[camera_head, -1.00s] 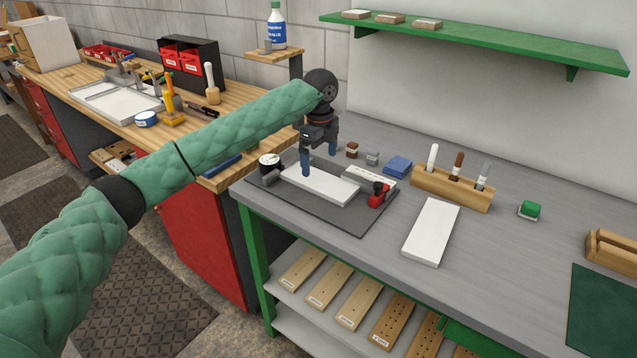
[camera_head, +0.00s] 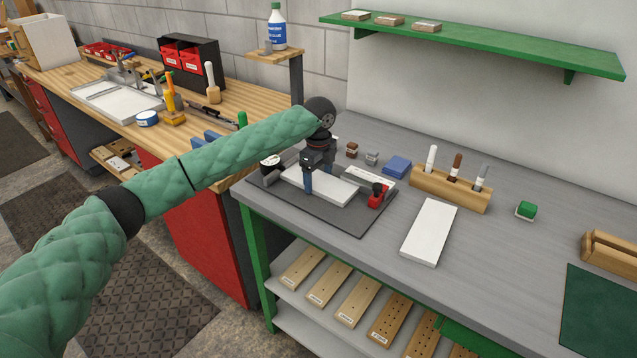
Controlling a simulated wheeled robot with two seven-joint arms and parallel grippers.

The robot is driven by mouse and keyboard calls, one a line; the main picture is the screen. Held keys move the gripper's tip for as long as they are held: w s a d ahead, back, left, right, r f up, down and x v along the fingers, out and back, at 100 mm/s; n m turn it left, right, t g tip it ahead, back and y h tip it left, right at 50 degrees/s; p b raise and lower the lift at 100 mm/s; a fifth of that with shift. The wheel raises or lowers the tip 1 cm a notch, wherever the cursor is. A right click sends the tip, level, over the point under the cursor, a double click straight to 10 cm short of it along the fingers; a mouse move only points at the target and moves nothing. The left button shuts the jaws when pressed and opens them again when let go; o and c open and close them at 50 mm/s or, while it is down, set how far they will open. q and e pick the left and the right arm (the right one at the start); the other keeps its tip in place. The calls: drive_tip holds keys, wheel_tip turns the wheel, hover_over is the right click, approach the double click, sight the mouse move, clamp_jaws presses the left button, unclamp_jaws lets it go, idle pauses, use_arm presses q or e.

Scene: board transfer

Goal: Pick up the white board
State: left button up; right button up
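A white board (camera_head: 335,191) lies flat on a dark grey mat (camera_head: 345,224) at the left end of the grey workbench. My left gripper (camera_head: 319,177) points down over its left half. Its fingers are spread, one at the board's near long edge and one toward its far edge. Whether they touch the board is too small to tell. A second white board (camera_head: 430,232) lies flat on the bare bench, right of the mat. My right gripper is not in view.
A red clamp-like tool (camera_head: 377,196) stands at the mat's right edge. A green shelf (camera_head: 480,42) hangs above.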

sight(319, 180)
use_arm(q)
drive_tip(key=c, duration=0.4)
drive_tip(key=shift+r, duration=0.15)
drive_tip(key=shift+w+r, duration=0.1)
drive_tip(key=shift+r, duration=0.2)
wheel_tip(319, 180, up, 2)
drive_tip(key=shift+r+b, duration=0.1)
drive_tip(key=shift+b, duration=0.55)
drive_tip(key=s+d+r+b, duration=0.2)
drive_tip(key=s+d+r, duration=0.1)
drive_tip(key=d+r, duration=0.5)
drive_tip(key=d, duration=0.3)
drive_tip(key=shift+d+b, duration=0.15)
drive_tip(key=shift+b, duration=0.15)
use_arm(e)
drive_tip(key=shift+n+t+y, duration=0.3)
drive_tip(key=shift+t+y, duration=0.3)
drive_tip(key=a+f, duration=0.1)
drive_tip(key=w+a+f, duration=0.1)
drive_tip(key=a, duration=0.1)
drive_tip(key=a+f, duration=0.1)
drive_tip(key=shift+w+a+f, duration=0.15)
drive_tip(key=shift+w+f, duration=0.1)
use_arm(q)
drive_tip(key=shift+s+f, duration=0.1)
